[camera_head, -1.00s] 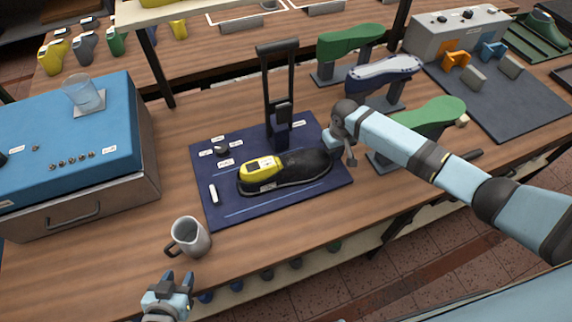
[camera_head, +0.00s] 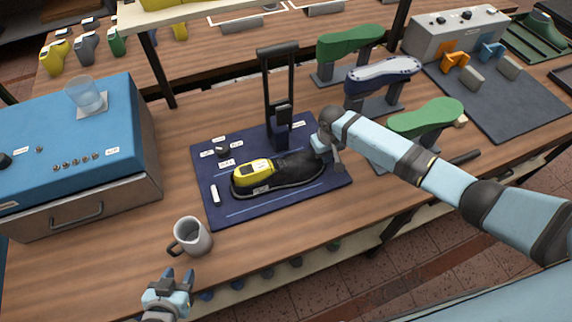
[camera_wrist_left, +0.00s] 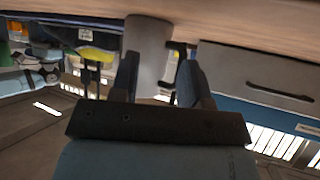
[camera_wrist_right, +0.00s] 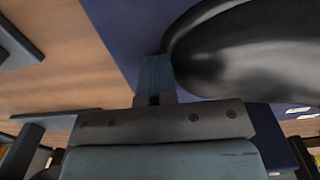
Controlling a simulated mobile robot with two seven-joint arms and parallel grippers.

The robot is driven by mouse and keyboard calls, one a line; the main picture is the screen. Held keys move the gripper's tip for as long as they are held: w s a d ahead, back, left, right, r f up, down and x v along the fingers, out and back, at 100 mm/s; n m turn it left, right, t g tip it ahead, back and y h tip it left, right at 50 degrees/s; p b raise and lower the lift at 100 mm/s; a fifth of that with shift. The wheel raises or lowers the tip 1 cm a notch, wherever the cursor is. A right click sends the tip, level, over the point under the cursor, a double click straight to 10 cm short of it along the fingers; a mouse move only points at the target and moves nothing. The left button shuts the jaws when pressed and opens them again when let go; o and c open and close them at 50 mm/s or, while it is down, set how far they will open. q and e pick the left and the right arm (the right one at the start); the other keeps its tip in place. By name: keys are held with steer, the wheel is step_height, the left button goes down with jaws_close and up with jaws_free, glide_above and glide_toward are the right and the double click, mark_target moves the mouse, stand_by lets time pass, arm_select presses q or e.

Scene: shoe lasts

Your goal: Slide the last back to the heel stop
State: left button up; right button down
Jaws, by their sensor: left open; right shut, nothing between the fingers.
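The last, a black shoe form (camera_head: 298,168) with a yellow top block (camera_head: 255,171), lies on the dark blue mat (camera_head: 240,215), its yellow end to the left. My right gripper (camera_head: 325,152) is shut and empty at the toe end of the last. In the right wrist view the shut fingers (camera_wrist_right: 156,78) are against or very close to the black toe (camera_wrist_right: 240,50); contact is hard to tell. My left gripper (camera_head: 178,279) is open and empty near the table's front edge, by the mug. A small white bar (camera_head: 215,194) lies on the mat just left of the yellow end.
A grey mug (camera_head: 191,237) stands in front of the mat. A black upright frame (camera_head: 279,95) rises behind the last. A blue-topped cabinet (camera_head: 70,135) is at left. Green and white-blue lasts on stands (camera_head: 427,117) (camera_head: 382,76) are at right.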

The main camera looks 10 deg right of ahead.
mark_target(313, 159)
arm_select(q)
steer(key=shift+r+p, duration=0.8)
steer(key=shift+r, duration=0.05)
arm_select(e)
steer(key=shift+s+a, duration=0.15)
steer(key=shift+a, duration=1)
steer(key=shift+s+a, duration=0.15)
steer(key=shift+a, duration=0.95)
steer(key=shift+d, duration=0.2)
arm_select(q)
steer(key=shift+r+p, duration=0.35)
steer(key=shift+r, duration=0.05)
arm_select(e)
steer(key=shift+w+d+r, duration=0.1)
steer(key=shift+w+d, duration=0.05)
steer(key=shift+d, duration=0.75)
arm_select(q)
steer(key=shift+r, duration=0.25)
arm_select(e)
step_height(313, 159, up, 2)
steer(key=shift+r, duration=2.9)
